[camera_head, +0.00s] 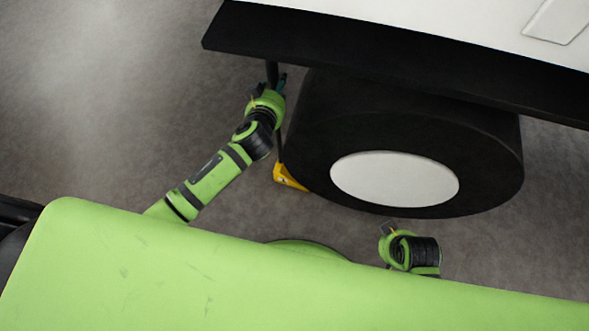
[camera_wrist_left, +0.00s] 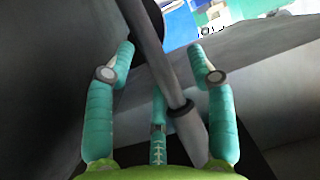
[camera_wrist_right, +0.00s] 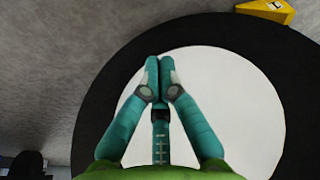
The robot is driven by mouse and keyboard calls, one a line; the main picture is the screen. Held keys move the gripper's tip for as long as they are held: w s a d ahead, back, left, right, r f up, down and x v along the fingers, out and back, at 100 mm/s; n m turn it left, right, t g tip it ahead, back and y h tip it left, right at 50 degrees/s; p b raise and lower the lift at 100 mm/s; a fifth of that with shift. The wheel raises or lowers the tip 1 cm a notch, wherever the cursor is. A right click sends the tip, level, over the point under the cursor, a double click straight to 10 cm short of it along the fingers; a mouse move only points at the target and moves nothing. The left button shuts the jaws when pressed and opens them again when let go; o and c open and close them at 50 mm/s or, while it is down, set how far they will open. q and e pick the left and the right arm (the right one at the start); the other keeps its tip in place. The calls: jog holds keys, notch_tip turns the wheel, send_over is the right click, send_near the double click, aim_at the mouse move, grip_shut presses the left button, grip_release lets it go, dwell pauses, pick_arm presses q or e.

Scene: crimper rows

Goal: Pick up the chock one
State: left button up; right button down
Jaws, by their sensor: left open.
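The yellow chock (camera_head: 289,178) sits on the floor against the left side of the black wheel (camera_head: 310,125). A thin dark rod (camera_head: 278,150) rises from it toward my left gripper (camera_head: 280,84). In the left wrist view, my left gripper (camera_wrist_left: 160,62) is open, with a grey rod (camera_wrist_left: 166,75) running between its spread fingers. I cannot tell whether any finger touches it. My right gripper (camera_head: 388,230) is in front of the wheel. In the right wrist view its fingertips (camera_wrist_right: 158,66) are together, with nothing visible between them; the chock (camera_wrist_right: 265,11) shows at the top edge.
The wheel's white hub (camera_head: 395,180) faces my right gripper. A dark vehicle edge (camera_head: 380,55) overhangs the wheel, close by my left gripper. Blue, white and green shapes (camera_wrist_left: 215,14) show beyond the left fingers. The grey floor (camera_head: 100,110) at left is clear.

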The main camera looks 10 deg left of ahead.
pick_arm(q)
jog(key=shift+w, duration=0.1)
grip_shut()
jog(key=shift+w+r, duration=0.15)
jog(key=shift+r, duration=0.1)
jog(key=shift+r, duration=0.1)
